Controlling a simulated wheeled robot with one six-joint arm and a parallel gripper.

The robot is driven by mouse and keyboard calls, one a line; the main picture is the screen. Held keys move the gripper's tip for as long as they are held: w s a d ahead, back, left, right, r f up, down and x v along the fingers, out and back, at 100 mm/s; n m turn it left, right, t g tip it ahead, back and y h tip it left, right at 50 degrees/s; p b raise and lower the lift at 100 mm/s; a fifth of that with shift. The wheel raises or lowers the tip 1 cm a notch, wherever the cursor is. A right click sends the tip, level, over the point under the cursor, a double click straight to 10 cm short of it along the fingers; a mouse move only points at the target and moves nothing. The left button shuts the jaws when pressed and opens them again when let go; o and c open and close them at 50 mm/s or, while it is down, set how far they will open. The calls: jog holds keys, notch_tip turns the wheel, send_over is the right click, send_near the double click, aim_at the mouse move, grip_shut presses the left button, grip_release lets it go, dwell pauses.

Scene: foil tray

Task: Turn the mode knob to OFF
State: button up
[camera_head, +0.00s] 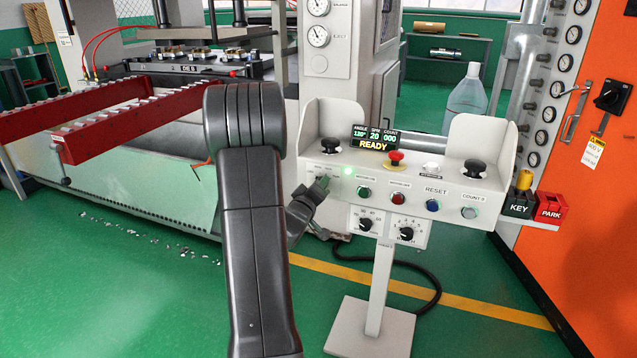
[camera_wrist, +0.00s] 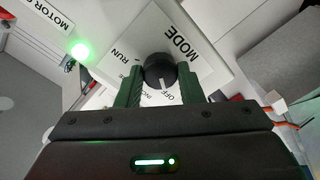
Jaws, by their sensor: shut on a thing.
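The mode knob (camera_wrist: 157,66) is black and round with a white pointer line, set on a white plate (camera_wrist: 190,30) marked MODE, RUN, OFF and what looks like INCH. In the wrist view the pointer line faces the OFF mark at the lower side of the knob. My gripper (camera_wrist: 159,75) is shut on the knob, one dark green finger on each side. In the head view my gripper (camera_head: 319,187) is at the left end of the control console (camera_head: 452,185), and the knob is hidden there.
Green, red, blue and grey buttons (camera_head: 398,198) sit to the right of my gripper on the console front. A red mushroom button (camera_head: 395,158) is on top. Two dials (camera_head: 407,233) are below. A green lamp (camera_head: 347,171) is lit close to the gripper. The display (camera_head: 375,138) reads READY.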

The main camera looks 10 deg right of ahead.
dwell(0.5)
jog(key=o, duration=1)
jog(key=p+v, duration=0.1)
jog(key=v, duration=1.3)
jog(key=shift+w, duration=0.1)
jog(key=b+x, duration=0.1)
jog(key=x, duration=1.2)
jog(key=shift+w+d, duration=0.25)
jog(key=shift+w, duration=0.05)
